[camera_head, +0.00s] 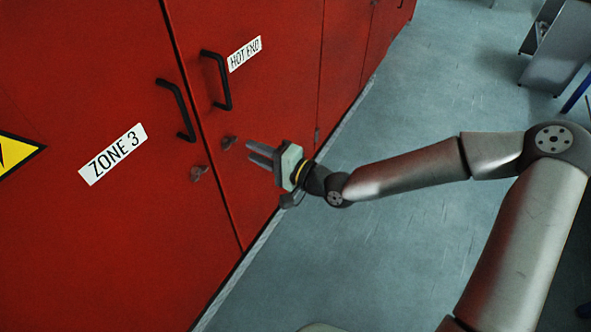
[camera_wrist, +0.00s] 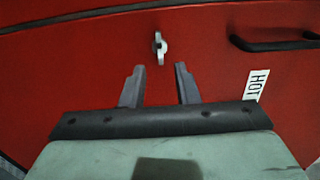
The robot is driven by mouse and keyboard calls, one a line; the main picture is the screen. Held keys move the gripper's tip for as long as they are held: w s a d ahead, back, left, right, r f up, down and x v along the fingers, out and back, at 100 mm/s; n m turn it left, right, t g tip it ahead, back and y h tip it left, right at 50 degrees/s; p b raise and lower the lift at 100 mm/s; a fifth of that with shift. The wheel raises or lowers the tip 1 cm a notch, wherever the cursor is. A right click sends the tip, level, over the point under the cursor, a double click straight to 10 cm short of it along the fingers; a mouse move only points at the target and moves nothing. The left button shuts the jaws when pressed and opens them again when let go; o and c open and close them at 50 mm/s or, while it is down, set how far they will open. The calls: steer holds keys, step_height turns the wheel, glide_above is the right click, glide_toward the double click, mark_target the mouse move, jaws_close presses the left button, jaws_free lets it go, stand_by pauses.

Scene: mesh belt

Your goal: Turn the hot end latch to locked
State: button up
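The hot end latch (camera_head: 228,142) is a small metal turn-latch on the red door, below the black handle by the HOT END label (camera_head: 244,54). In the wrist view the latch (camera_wrist: 160,47) sits just beyond my fingertips, roughly centred between them, with its long side running up and down that picture. My gripper (camera_head: 262,155) points at the door from the right, a short way off the latch. In the wrist view my gripper (camera_wrist: 157,70) has its two fingers apart with nothing between them. I cannot read a locked or unlocked mark.
The ZONE 3 door (camera_head: 70,220) on the left has its own similar latch (camera_head: 198,173) and black handle (camera_head: 178,110). The HOT END door handle (camera_head: 220,80) stands out above the latch. Grey floor (camera_head: 400,250) lies clear to the right.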

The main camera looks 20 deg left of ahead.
steer(key=s+d, duration=0.2)
steer(key=d, duration=0.9)
steer(key=shift+d+b, duration=0.4)
steer(key=shift+s, duration=0.1)
